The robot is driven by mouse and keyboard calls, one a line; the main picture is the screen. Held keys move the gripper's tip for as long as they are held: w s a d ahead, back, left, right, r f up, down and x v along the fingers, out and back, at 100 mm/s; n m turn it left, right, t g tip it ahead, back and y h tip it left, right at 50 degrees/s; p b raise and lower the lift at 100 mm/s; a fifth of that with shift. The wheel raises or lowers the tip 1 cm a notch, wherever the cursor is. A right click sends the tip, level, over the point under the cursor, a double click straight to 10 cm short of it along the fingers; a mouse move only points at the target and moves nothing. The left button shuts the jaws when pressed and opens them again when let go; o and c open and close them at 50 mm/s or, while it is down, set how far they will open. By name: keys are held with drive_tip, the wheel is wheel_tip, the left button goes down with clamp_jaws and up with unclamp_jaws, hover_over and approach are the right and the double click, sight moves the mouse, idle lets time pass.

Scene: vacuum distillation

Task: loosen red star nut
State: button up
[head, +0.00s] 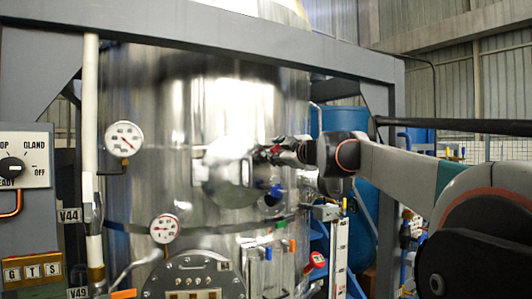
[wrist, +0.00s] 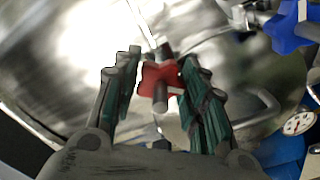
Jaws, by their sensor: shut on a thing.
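The red star nut (wrist: 155,82) shows in the wrist view between the two green-padded fingers of my gripper (wrist: 160,90). It sits on a metal stud in front of the shiny steel vessel. My gripper is shut on it, with one finger on each side. In the head view my gripper (head: 277,153) reaches in from the right to the vessel's front. The red nut is small there and mostly hidden by the fingers. A blue star nut (wrist: 294,27) is at the upper right of the wrist view, apart from my gripper.
The steel vessel (head: 150,80) fills the middle of the head view. Two gauges (head: 124,138) (head: 164,228) are on its left. A grey frame beam (head: 200,32) crosses above. A control panel (head: 24,158) is at far left, and a blue drum (head: 345,121) stands behind my arm.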

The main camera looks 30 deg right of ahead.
drive_tip(key=o, duration=1.1)
drive_tip(key=r, duration=0.8)
drive_tip(key=shift+d+r, duration=0.2)
drive_tip(key=shift+r, duration=0.45)
drive_tip(key=shift+a+r, duration=0.3)
drive_tip(key=shift+r, duration=0.05)
drive_tip(key=shift+d, duration=0.15)
